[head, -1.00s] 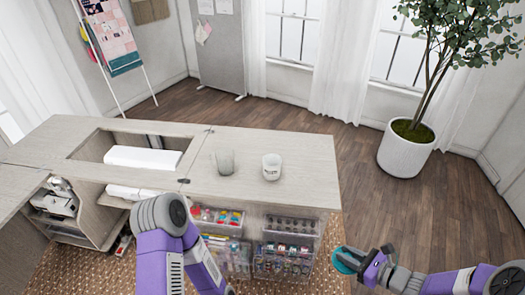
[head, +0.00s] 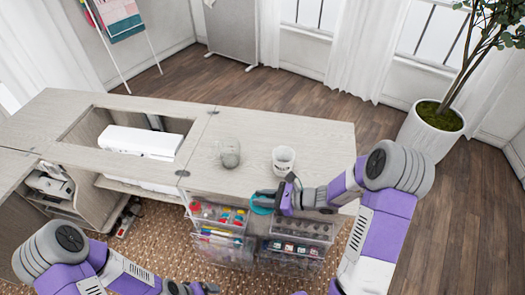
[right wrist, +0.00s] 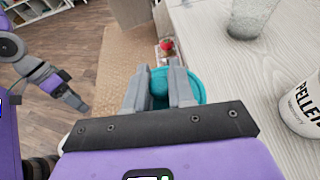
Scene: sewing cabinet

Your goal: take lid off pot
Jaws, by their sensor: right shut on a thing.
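My right gripper (head: 277,200) is shut on a teal round lid (head: 262,206) at the cabinet's front edge. In the right wrist view the fingers (right wrist: 160,97) pinch the lid's knob, and the teal disc (right wrist: 197,88) shows behind them. A white pot with dark lettering (head: 283,160) stands upright on the cabinet top, apart from the lid, with nothing on its top. It also shows at the right of the right wrist view (right wrist: 304,113). My left gripper (head: 195,289) is low at the bottom edge of the head view; its jaws are too unclear to tell.
A grey, glass-like cup (head: 229,154) stands left of the pot. The cabinet top (head: 320,140) has free room around both. A white machine (head: 140,142) sits in the recess at left. Clear drawers of supplies (head: 217,215) are below the front edge.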

